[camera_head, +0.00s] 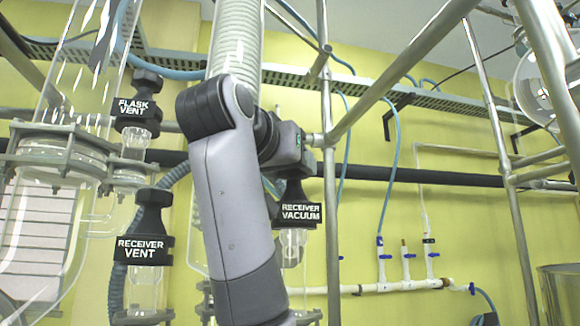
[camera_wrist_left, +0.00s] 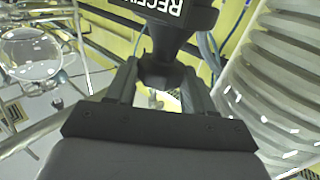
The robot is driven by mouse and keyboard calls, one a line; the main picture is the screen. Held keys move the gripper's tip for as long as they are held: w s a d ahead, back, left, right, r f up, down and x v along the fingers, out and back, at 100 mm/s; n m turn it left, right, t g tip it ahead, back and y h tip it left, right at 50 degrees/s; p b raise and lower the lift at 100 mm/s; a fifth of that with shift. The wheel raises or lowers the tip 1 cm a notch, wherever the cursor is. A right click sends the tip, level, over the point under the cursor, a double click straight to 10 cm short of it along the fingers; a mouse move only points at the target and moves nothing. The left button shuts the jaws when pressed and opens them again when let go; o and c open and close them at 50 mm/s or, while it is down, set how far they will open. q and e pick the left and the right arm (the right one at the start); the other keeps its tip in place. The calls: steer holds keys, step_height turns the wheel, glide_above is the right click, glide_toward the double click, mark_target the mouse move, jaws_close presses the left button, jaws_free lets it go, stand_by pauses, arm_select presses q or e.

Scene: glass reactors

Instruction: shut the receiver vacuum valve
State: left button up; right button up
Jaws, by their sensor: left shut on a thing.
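The receiver vacuum valve (camera_head: 300,213) is a black knob with a white-lettered label on a clear glass stem, right of my left arm in the head view. My left gripper (camera_head: 288,150) is at the top of this valve; its fingertips are hard to make out there. The valve's label shows upside down, partly cut off by the top edge. My right gripper is not in view.
The flask vent valve (camera_head: 136,108) and receiver vent valve (camera_head: 145,250) stand left of my arm. A ribbed white duct (camera_head: 237,40) rises behind my wrist. Metal frame poles (camera_head: 328,200) stand close on the right. White piping with small taps (camera_head: 400,285) runs along the yellow wall.

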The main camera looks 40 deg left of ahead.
arm_select(q)
steer(key=o, duration=1)
steer(key=shift+d, duration=0.1)
steer(key=shift+o, duration=0.2)
steer(key=shift+y, duration=0.3)
